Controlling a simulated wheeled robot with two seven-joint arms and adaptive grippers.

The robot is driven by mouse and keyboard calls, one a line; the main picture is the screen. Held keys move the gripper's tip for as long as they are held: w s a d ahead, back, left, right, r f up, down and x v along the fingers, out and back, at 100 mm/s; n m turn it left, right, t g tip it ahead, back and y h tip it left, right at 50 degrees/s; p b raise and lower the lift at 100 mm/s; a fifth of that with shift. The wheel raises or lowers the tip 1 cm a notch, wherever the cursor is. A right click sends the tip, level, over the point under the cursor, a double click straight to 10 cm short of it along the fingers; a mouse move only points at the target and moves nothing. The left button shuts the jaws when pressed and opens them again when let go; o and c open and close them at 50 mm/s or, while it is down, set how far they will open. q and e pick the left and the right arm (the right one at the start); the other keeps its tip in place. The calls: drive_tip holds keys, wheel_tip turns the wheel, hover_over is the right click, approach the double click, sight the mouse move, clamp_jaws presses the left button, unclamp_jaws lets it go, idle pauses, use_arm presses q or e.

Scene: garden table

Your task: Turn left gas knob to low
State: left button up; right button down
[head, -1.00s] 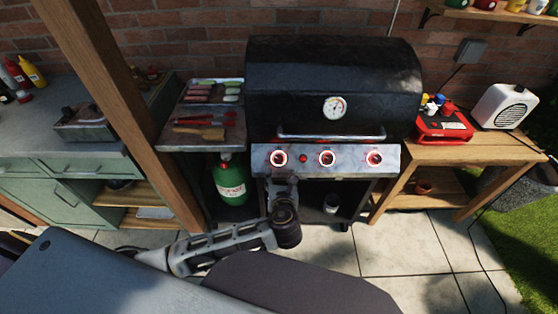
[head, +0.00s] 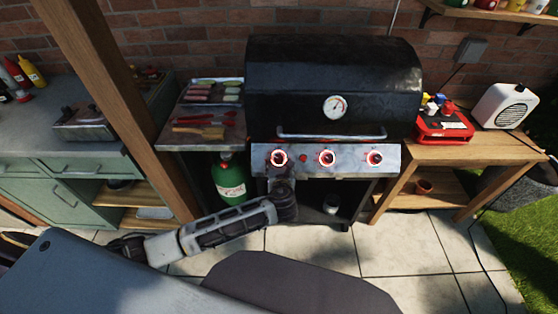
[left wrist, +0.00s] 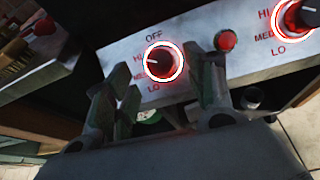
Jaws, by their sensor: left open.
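The left gas knob (head: 277,158) is the leftmost lit knob on the grill's steel front panel. In the left wrist view the knob (left wrist: 164,62) is dark red inside a glowing white-red ring. OFF is printed above it, HI and MED to its left, LO below. Its white mark points left, toward the HI and MED side. My left gripper (left wrist: 160,78) is open, one finger to the left of the knob and one to the right, with nothing between them. In the head view the left gripper (head: 279,178) is just below the knob. My right gripper is out of view.
A red button (left wrist: 225,40) sits right of the knob. Further right are the middle knob (head: 326,158) and right knob (head: 374,158). The lid handle (head: 330,136) runs above the panel. A side shelf (head: 170,139) with food and tools is at left, over a green gas bottle (head: 230,182).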

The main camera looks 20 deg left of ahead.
sight(279, 159)
use_arm(q)
drive_tip(key=x, duration=0.3)
drive_tip(key=shift+w+a+f, duration=0.2)
drive_tip(key=shift+w, duration=0.3)
drive_tip(key=shift+w+a+f, duration=0.1)
drive_tip(key=shift+w+f, duration=0.05)
drive_tip(key=shift+w, duration=0.1)
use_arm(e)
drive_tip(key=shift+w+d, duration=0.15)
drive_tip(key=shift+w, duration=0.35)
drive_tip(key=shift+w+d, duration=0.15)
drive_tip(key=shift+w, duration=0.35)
use_arm(q)
drive_tip(key=shift+c, duration=0.5)
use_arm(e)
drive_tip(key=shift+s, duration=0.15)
